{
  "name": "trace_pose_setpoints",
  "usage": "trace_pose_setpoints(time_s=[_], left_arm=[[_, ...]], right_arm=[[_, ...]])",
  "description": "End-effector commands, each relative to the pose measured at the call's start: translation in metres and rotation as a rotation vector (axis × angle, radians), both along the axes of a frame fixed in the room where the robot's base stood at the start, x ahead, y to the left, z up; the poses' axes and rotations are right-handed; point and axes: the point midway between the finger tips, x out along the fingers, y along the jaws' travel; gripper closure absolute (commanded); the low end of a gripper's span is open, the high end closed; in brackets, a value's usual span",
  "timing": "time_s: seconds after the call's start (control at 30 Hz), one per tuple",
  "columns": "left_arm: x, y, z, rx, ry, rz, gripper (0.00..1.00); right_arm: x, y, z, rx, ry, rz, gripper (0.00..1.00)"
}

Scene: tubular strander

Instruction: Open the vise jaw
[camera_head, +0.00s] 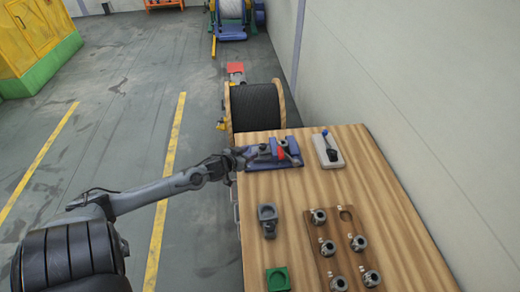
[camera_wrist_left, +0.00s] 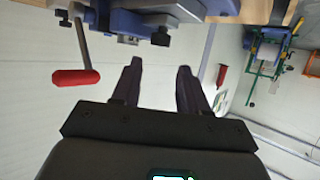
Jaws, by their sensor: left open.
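The vise (camera_head: 289,161) has a blue body and a red-gripped handle, and stands near the far left edge of the wooden table. In the left wrist view the blue vise (camera_wrist_left: 160,17) hangs into the top of the picture, which looks upside down. Its crank handle with a red grip (camera_wrist_left: 75,77) shows at the left, apart from my fingers. My left gripper (camera_head: 241,158) is at the table's left edge, close beside the vise. In the left wrist view its two dark fingers (camera_wrist_left: 160,68) are spread, with nothing between them. My right gripper is not in view.
The wooden table (camera_head: 395,230) carries a lever switch on a pale base (camera_head: 328,151), a grey fixture (camera_head: 267,220), a green block (camera_head: 277,279) and a brown board (camera_head: 331,248) with several metal fittings. A black cable reel (camera_head: 255,107) stands behind the table. A wall runs along the right.

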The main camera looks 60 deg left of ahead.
Motion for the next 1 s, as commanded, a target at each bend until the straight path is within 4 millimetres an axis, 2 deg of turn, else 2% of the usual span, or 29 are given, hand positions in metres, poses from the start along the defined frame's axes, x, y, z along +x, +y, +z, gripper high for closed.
trace_pose_setpoints(time_s=[0.5, 0.77, 1.0], left_arm=[[0.061, 0.023, -0.027, 0.001, -0.001, 0.002, 0.56], [0.076, 0.028, -0.033, 0.0, -0.001, 0.0, 0.56], [0.078, 0.029, -0.035, 0.001, 0.001, 0.0, 0.56]], right_arm=[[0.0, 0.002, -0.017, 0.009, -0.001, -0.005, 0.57], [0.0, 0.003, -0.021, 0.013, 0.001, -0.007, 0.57], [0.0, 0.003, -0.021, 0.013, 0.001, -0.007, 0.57]])
